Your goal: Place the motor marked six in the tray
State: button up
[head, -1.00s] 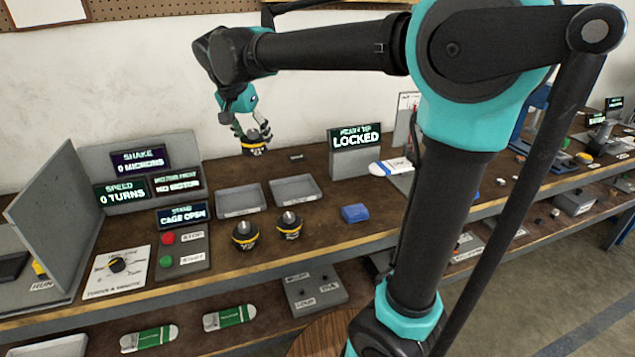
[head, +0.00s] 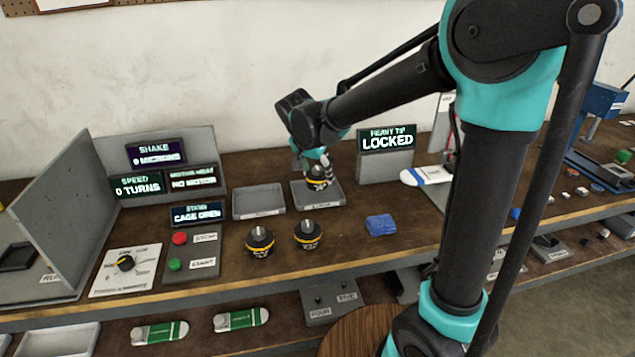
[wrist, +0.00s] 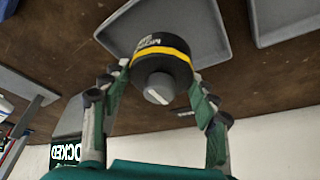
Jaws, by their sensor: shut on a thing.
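My gripper (head: 316,166) is shut on a black motor (head: 319,180) with a yellow band. The motor is at the right-hand grey tray (head: 335,198), over or inside it; I cannot tell if it touches the floor. In the wrist view the motor (wrist: 160,62) sits between both fingers, with the tray (wrist: 122,22) behind it. Its number is not readable. Two similar motors stand upright on the bench in front of the trays, one at left (head: 259,242) and one at right (head: 307,236).
An empty grey tray (head: 236,207) is on the left. A blue block (head: 381,225) lies to the right of the motors. A panel reading LOCKED (head: 386,139) stands behind. A STOP and START box (head: 190,252) and a dial plate (head: 125,268) are at left.

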aim_at(317, 182)
jog(key=shift+f, duration=1.7)
jog(key=shift+f, duration=0.1)
jog(key=o, duration=1.7)
jog(key=v, duration=1.2)
jog(key=shift+s, duration=0.1)
